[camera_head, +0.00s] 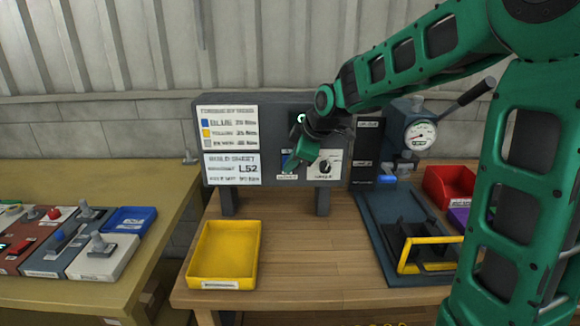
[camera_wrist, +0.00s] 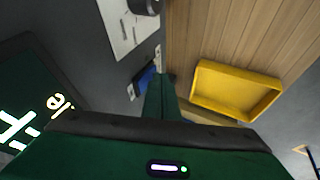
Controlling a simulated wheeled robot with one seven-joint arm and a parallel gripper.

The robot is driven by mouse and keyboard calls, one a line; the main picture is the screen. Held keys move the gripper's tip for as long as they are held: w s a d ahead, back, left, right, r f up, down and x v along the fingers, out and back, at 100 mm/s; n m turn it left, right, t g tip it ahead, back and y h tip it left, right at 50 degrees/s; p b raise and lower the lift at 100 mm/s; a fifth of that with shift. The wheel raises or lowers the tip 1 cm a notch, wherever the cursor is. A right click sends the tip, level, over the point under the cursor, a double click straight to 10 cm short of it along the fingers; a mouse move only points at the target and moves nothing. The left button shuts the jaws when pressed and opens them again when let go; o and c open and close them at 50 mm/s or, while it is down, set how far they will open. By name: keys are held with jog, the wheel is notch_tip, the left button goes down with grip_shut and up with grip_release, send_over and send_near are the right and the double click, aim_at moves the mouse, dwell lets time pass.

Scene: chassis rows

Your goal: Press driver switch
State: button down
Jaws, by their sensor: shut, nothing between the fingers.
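The grey panel (camera_head: 270,198) stands upright at the back of the wooden bench. A small blue switch (camera_head: 286,160), which looks like the driver switch, sits low on its face, partly hidden by my gripper (camera_head: 293,166). My gripper is shut and empty, with its green fingertips at the panel front beside the switch. In the wrist view the blue switch (camera_wrist: 146,80) shows just left of the tips of my gripper (camera_wrist: 160,80). I cannot tell whether the fingertips touch it.
A dial knob on a white plate (camera_head: 324,164) is right of the switch. A lit display (camera_wrist: 38,115) is on the panel. A yellow tray (camera_head: 224,255) stands in front on the bench. A press with a gauge (camera_head: 415,135) and a red bin (camera_head: 447,184) are at right.

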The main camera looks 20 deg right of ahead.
jog(key=shift+w+f, duration=0.1)
jog(key=shift+w, duration=0.1)
jog(key=shift+d+r, duration=0.1)
jog(key=shift+r, duration=0.8)
jog(key=s+r, duration=0.8)
jog(key=s, duration=0.1)
jog(key=shift+d+r, duration=0.2)
jog(key=shift+d, duration=0.15)
